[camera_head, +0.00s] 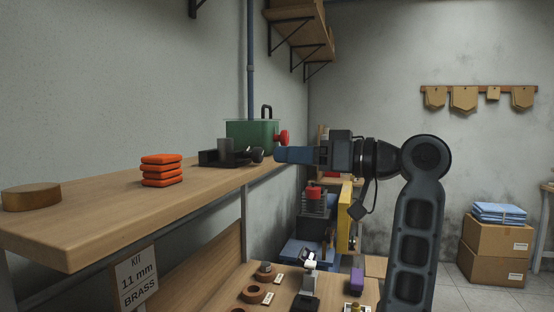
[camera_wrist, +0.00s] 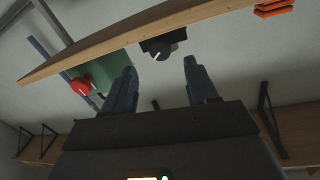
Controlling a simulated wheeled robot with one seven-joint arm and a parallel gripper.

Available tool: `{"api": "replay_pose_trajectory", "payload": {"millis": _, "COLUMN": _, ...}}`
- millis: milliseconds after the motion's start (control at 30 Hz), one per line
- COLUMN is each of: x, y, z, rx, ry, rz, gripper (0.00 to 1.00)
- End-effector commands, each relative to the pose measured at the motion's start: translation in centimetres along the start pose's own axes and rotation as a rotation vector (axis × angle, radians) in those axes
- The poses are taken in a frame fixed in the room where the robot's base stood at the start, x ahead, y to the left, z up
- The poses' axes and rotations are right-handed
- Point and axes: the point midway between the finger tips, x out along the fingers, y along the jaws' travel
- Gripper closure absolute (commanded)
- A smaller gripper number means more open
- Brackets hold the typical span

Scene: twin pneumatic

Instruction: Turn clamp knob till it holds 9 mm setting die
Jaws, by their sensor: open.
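The black clamp (camera_head: 222,153) sits on the wooden shelf, with its dark round knob (camera_head: 257,155) facing my gripper (camera_head: 277,155). In the wrist view the knob (camera_wrist: 163,50) shows a pale mark on its face and appears between and beyond my two blue fingertips (camera_wrist: 159,64). The fingers are spread apart with nothing between them. A small gap seems to separate them from the knob. I cannot make out a setting die in the clamp; its jaws are small and dark in the head view and mostly hidden in the wrist view.
A green box (camera_head: 247,133) with a red knob (camera_head: 282,137) stands behind the clamp. Orange stacked pieces (camera_head: 161,170) and a brown disc (camera_head: 32,197) lie along the shelf. A sign (camera_head: 137,281) reads "KIT 11 mm BRASS". Brown rings (camera_head: 255,294) lie on the lower bench.

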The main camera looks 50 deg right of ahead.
Motion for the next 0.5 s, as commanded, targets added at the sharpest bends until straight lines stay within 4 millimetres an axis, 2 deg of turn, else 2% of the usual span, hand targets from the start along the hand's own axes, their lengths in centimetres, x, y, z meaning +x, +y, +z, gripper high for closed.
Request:
{"api": "replay_pose_trajectory", "payload": {"millis": 167, "x": -1.4, "y": -0.01, "z": 0.0, "rx": -0.002, "ry": 0.001, "rz": 0.0, "gripper": 0.42}}
{"api": "replay_pose_trajectory", "payload": {"millis": 500, "x": -1.53, "y": -0.02, "z": 0.01, "rx": -0.002, "ry": 0.001, "rz": -0.002, "gripper": 0.42}}
